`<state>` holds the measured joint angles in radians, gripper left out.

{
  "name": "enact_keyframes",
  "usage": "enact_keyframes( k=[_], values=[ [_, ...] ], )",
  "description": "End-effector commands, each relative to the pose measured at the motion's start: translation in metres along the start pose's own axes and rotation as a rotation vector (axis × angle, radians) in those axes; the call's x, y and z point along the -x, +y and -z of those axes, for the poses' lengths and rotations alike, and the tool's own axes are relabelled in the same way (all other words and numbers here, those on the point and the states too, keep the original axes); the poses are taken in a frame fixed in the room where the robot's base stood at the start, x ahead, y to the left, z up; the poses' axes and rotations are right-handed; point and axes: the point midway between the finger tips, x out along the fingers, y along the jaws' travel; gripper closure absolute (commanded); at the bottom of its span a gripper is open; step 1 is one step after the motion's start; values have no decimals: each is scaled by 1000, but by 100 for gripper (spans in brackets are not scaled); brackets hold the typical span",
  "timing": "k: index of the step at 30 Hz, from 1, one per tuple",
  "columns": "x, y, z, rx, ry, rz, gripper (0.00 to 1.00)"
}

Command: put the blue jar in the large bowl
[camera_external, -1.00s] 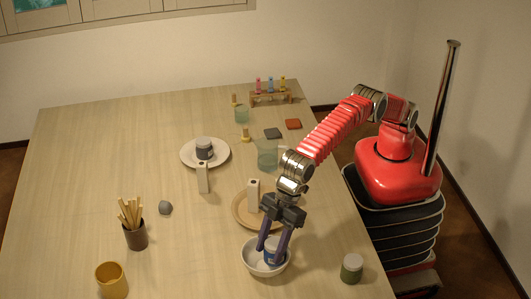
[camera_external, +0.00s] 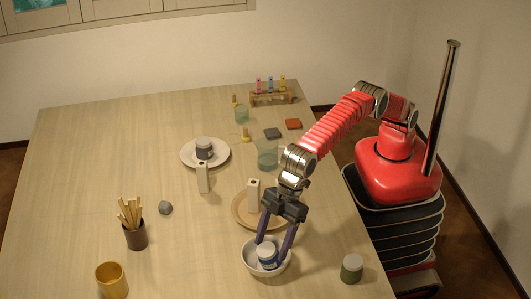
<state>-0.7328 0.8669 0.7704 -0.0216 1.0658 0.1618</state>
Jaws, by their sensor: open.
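The blue jar (camera_external: 267,257) with its pale lid is inside the large white bowl (camera_external: 246,268) near the front right of the table. It looks slightly tilted there. My gripper (camera_external: 274,241) is open above the bowl, with its two dark blue fingers apart on either side of the jar. The fingertips are close to the jar, and the right one partly overlaps the bowl's rim in the picture. Whether a finger touches the jar or the rim cannot be seen.
A wooden round plate (camera_external: 240,213) with a white bottle (camera_external: 253,195) stands just behind the bowl. A green jar (camera_external: 351,268) is to the right, near the table edge. A yellow cup (camera_external: 112,280) and a brown cup of sticks (camera_external: 136,236) stand left. The table between is mostly clear.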

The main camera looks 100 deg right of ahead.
Motion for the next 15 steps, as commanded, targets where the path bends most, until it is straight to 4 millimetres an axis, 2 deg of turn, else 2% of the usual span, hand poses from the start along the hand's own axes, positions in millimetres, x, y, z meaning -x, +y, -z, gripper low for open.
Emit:
enact_keyframes(
  k=[15],
  values=[
    [86,0,1,0,2,0,37]
  ],
)
